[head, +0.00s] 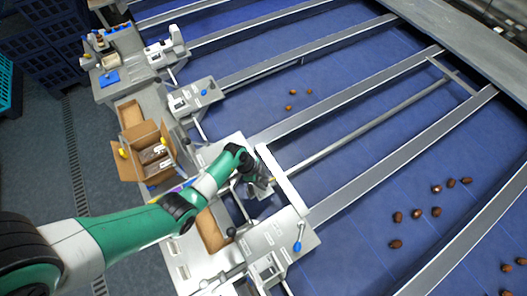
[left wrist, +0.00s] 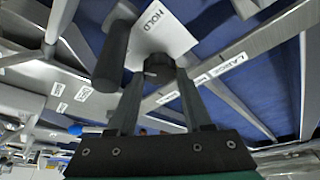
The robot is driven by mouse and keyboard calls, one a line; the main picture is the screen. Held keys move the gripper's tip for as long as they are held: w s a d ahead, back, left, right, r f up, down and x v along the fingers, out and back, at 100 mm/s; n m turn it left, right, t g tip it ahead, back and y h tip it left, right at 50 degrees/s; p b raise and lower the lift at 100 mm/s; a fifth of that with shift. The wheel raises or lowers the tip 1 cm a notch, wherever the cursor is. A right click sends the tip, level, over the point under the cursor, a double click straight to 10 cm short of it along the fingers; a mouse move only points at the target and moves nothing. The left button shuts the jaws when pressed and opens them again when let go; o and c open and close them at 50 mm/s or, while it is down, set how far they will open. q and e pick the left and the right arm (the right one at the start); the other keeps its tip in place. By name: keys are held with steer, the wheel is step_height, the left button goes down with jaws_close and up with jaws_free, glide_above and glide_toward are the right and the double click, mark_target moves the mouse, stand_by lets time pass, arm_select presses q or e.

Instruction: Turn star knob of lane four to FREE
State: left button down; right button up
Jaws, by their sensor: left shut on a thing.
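My left gripper (head: 262,186) reaches in from the left over the lane rails, at the end of my green and white arm. In the left wrist view its two fingers (left wrist: 159,82) are shut on a dark knob (left wrist: 159,64). A white plate (left wrist: 166,35) lettered HOLD is right beside the knob. The knob's shape is mostly hidden by the fingers, and I cannot make out its star points. In the head view the gripper covers it. My right gripper is not in view.
A dark cylindrical handle (left wrist: 113,50) stands close to the left finger. A rail label (left wrist: 220,70) is hard to read. A blue-knobbed lever (head: 298,246) stands on the near bracket. Brown dates lie on the blue belts. An open cardboard box (head: 126,165) stands left.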

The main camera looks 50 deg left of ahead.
arm_select(q)
steer(key=shift+n+t+y, duration=0.5)
steer(key=shift+n+y, duration=0.2)
steer(key=shift+n, duration=1.6)
steer(key=shift+f, duration=0.1)
steer(key=c, duration=0.6)
jaws_free()
steer(key=v, duration=1.1)
steer(key=shift+s+r, duration=0.25)
steer(key=shift+r, duration=0.05)
steer(key=shift+a, duration=0.1)
